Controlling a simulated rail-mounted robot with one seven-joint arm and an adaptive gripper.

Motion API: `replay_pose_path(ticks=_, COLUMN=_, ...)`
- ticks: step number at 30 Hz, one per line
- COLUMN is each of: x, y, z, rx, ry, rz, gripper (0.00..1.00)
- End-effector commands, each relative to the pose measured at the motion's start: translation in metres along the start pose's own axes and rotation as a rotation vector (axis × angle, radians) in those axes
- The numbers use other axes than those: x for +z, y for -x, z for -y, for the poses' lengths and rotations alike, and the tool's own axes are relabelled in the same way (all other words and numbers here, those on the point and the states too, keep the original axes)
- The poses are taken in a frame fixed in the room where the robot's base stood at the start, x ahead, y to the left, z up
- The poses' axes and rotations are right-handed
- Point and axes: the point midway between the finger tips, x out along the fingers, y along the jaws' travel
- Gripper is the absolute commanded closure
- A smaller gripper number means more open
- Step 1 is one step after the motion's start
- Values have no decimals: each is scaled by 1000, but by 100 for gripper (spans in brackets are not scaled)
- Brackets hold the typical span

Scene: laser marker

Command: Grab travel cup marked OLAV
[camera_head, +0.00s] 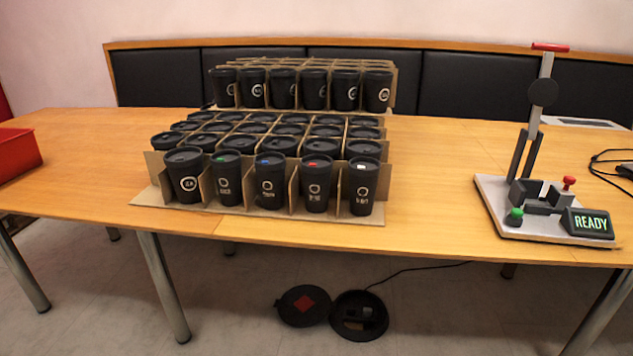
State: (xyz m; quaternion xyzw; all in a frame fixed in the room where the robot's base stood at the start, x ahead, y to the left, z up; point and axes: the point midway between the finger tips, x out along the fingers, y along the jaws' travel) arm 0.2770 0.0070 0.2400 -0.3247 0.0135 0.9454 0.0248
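Several black travel cups with lids stand upright in a cardboard divider crate (150,193) on the wooden table. The front row holds a cup with a plain dark lid (186,178), a cup with a green lid mark (226,180), one with a blue mark (270,183), one with a red mark (316,186) and one with a white mark (362,188). Each has a round white logo with small white text below or in it. The text is too small to read, so I cannot tell which cup says OLAV. My gripper is not in view.
A second cardboard crate (393,85) of black cups stands behind. A laser marker (541,185) with a READY display stands at the right. A red bin (18,154) is at the left edge. The table (432,185) is clear between the crate and marker.

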Motion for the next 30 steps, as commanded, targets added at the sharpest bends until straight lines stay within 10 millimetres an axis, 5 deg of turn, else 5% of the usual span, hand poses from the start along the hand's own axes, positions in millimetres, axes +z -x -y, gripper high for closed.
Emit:
replay_pose_path(ticks=9, x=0, y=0, z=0, rx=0, ry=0, rz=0, gripper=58)
replay_pose_path(ticks=16, x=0, y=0, z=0, rx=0, ry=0, rz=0, gripper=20)
replay_pose_path(ticks=30, x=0, y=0, z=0, rx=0, ry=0, rz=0, gripper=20)
